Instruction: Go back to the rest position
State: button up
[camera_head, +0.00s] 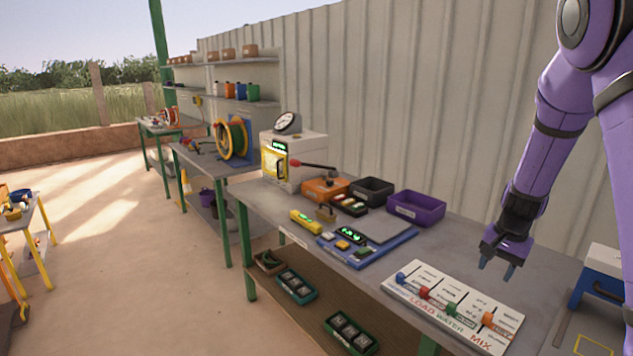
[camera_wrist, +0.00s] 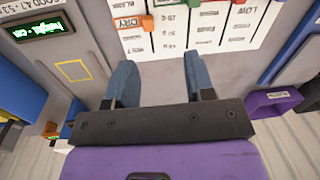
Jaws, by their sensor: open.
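My gripper (camera_head: 497,264) is at the end of my purple arm, at the right of the head view. It points down above the back right part of the grey table (camera_head: 400,256). In the wrist view, my gripper (camera_wrist: 158,82) shows two blue-grey fingers standing apart with nothing between them. The white slider board (camera_head: 452,306) lies on the table in front of the gripper, apart from it. In the wrist view, the board (camera_wrist: 180,38) shows at the top, beyond the fingertips.
A purple bin (camera_head: 416,207), an orange bin (camera_head: 325,190) and a black bin (camera_head: 372,191) stand along the table's back. A blue tray (camera_head: 368,250) with small devices lies mid-table. A white press-like machine (camera_head: 292,157) with a dial stands at the far end. Sandy floor is open at left.

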jog(key=s+a+r+n+t, duration=0.1)
jog(key=s+a+r, duration=0.15)
jog(key=r, duration=0.25)
jog(key=s+a+r+n, duration=0.1)
jog(key=s+a+r, duration=0.15)
jog(key=r, duration=0.25)
jog(key=s+a+r+n+t, duration=0.1)
jog(key=s+a+r+n, duration=0.1)
jog(key=s+r, duration=0.2)
jog(key=s+a+r+n+t, duration=0.1)
jog(key=s+r, duration=0.4)
jog(key=s, duration=0.6)
jog(key=s+a+r+n+t, duration=0.1)
jog(key=s+a+r+n, duration=0.3)
jog(key=s, duration=0.4)
jog(key=shift+a+r+t+h, duration=0.3)
jog(key=shift+a+r+h, duration=0.1)
jog(key=shift+a+r, duration=0.15)
jog(key=shift+w, duration=0.1)
dwell(0.7)
